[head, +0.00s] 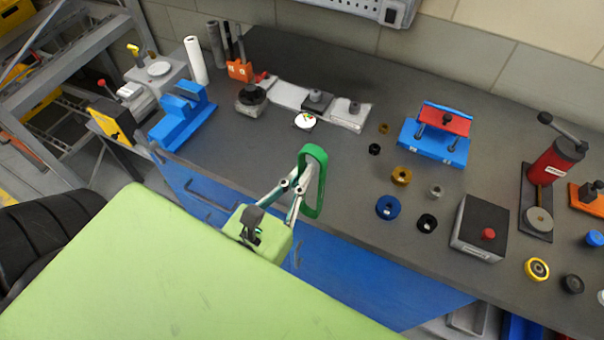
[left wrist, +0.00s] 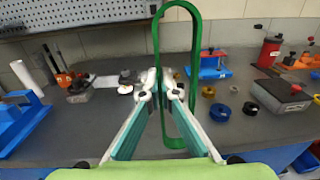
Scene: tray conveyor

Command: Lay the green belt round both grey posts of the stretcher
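The green belt (head: 315,153) is an upright, elongated loop held above the front part of the workbench. My left gripper (head: 300,187) is shut on one side of it; in the left wrist view the belt (left wrist: 197,50) rises between and above the fingertips (left wrist: 160,86). What looks like the stretcher is a pale, long base (head: 289,94) farther back on the bench. It carries two grey posts, one (head: 317,96) near its middle and one (head: 354,107) at its right end. The belt is apart from both posts. My right gripper is not in view.
A small white dial (head: 305,121) lies just in front of the stretcher. A dark round device (head: 250,98) stands left of it. A blue fixture with a red top (head: 435,140) and several rings, including a blue one (head: 389,207), lie to the right. The bench middle is fairly clear.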

